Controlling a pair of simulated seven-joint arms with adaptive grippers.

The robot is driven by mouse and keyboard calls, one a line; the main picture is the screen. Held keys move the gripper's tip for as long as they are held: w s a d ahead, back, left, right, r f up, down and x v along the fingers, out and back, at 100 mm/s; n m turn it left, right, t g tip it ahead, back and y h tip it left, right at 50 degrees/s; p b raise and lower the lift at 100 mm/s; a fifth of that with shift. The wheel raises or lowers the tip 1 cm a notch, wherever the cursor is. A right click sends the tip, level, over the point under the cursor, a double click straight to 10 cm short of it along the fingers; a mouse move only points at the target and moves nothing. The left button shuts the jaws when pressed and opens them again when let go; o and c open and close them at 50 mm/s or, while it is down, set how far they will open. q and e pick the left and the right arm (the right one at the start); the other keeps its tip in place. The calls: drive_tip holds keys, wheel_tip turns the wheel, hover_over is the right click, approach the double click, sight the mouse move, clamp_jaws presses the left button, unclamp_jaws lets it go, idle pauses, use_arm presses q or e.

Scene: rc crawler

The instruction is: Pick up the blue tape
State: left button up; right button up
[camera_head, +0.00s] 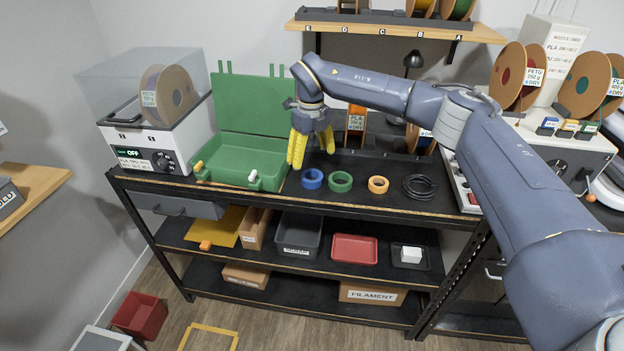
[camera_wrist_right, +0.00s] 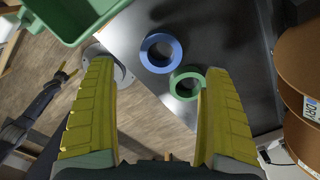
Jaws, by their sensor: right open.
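The blue tape (camera_head: 312,185) is a ring lying flat on the black bench top, between the green case and the green tape. My right gripper (camera_head: 312,157) is above and behind it in the head view, with its yellow fingers pointing down, open and empty. In the right wrist view the blue tape (camera_wrist_right: 163,70) shows between the spread fingers (camera_wrist_right: 158,72), beyond their tips and apart from them. A dark part with a yellowish tip (camera_wrist_right: 62,77) at the left of that view may be my left gripper; its jaws cannot be made out.
Green tape (camera_head: 340,189), orange tape (camera_head: 378,191) and a black cable coil (camera_head: 420,196) lie to the right. The open green case (camera_head: 240,183) stands to the left. Filament spools (camera_head: 356,123) stand behind. The bench's front edge (camera_head: 300,203) is close to the tapes.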

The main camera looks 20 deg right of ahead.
sight(312, 175)
drive_tip(key=shift+f, duration=3.95)
drive_tip(key=shift+d, duration=0.1)
drive_tip(key=c, duration=1.4)
drive_tip(key=shift+r, duration=0.1)
